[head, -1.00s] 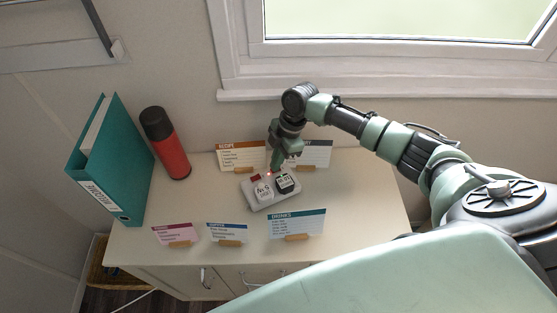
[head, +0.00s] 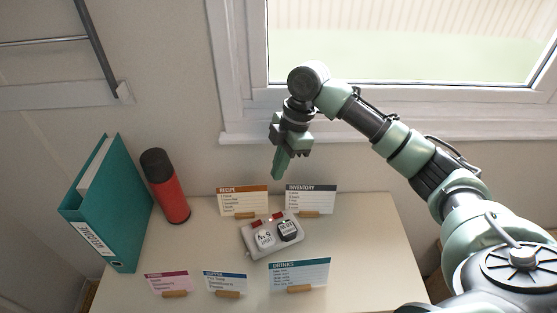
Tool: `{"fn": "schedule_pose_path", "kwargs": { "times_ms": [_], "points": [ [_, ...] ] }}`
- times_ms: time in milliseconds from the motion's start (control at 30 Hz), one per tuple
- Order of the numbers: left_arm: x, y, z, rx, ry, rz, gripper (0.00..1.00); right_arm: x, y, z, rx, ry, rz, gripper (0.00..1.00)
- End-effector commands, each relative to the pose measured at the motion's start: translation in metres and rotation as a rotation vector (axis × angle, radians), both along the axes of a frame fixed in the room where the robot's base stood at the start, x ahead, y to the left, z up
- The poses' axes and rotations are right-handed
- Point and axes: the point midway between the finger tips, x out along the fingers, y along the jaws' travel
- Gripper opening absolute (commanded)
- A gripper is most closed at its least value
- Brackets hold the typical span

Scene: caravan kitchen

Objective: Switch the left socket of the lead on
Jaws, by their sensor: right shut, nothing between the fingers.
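The lead (head: 284,243) is a pale grey two-socket block lying at an angle on the cabinet top. Behind the plugs are two small red switches, the left one (head: 252,226) and the right one (head: 278,215). Their positions are too small to tell. My right gripper (head: 278,175) is shut and empty, pointing down, raised above and behind the lead, apart from it. My left gripper is not in view.
Recipe (head: 243,199) and inventory (head: 311,198) cards stand behind the lead. A drinks card (head: 299,273), a blue-headed card (head: 226,282) and a pink-headed card (head: 168,282) stand in front. A teal binder (head: 110,215) and red flask (head: 168,191) stand left. The right side is clear.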

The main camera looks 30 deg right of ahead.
Motion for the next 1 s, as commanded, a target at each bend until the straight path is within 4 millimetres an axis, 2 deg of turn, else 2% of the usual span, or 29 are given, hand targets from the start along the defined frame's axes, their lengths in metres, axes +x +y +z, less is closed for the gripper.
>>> {"fn": "schedule_pose_path", "kwargs": {
  "times_ms": [100, 300, 1000],
  "points": [
    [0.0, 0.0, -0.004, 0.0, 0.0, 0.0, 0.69, 0.001, 0.0, 0.02, 0.001, -0.003, 0.001, 0.0],
    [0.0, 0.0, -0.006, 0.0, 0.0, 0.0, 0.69, 0.0, 0.001, 0.037, 0.001, -0.001, 0.002, 0.0],
    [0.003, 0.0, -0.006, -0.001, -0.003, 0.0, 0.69, 0.0, 0.0, 0.038, 0.001, 0.001, 0.001, 0.0]
  ]
}}
